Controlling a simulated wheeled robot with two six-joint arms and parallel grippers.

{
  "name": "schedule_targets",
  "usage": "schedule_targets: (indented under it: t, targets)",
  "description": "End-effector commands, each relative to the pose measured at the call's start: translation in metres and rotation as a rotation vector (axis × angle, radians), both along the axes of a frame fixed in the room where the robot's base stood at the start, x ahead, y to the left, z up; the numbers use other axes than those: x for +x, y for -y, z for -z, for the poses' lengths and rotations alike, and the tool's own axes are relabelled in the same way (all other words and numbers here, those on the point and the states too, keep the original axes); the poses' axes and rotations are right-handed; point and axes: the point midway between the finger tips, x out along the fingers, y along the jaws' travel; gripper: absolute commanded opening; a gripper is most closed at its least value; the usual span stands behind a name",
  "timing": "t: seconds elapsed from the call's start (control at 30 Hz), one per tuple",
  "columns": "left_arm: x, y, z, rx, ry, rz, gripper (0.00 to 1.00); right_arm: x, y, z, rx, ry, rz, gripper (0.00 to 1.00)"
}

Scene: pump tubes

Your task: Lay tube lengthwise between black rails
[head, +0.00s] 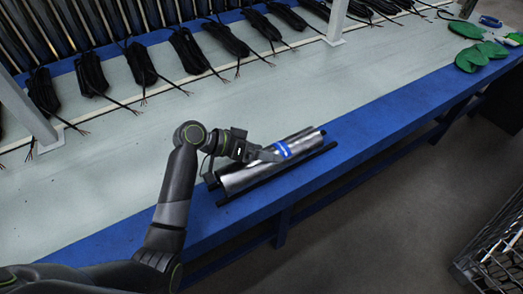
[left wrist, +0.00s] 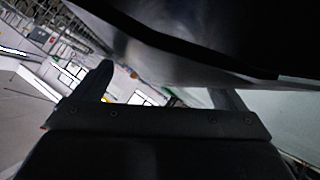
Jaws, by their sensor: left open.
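The silver tube (head: 243,178) with a blue band (head: 283,150) lies lengthwise on the blue front edge of the bench in the head view. One black rail (head: 290,168) runs along its near side. A dark part at its left end (head: 211,179) may belong to the other rail, which is mostly hidden. My left gripper (head: 270,154) is at the tube's upper side, by the blue band. Its two fingers show apart in the left wrist view (left wrist: 165,90), with a large dark and grey surface close above them. Whether it touches the tube is unclear. My right gripper is not visible.
Several black cable bundles (head: 140,64) lie along the back of the grey-green bench (head: 110,155). Green gloves (head: 470,60) lie at the far right. White posts (head: 337,20) stand on the bench. A wire basket (head: 500,255) is on the floor at lower right. The bench middle is clear.

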Motion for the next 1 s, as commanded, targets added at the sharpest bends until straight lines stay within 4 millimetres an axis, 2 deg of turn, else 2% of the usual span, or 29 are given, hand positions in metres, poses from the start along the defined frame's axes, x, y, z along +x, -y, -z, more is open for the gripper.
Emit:
schedule_targets:
  t: [0.3,0.43,1.0]
  targets:
    - [-0.001,-0.002,0.001,0.004,-0.003,0.000,0.93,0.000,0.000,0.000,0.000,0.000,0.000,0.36]
    - [-0.003,-0.012,-0.005,0.005,-0.001,-0.002,0.93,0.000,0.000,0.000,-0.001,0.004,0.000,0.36]
    - [-0.030,-0.104,-0.061,0.007,-0.001,-0.002,0.93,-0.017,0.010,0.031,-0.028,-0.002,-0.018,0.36]
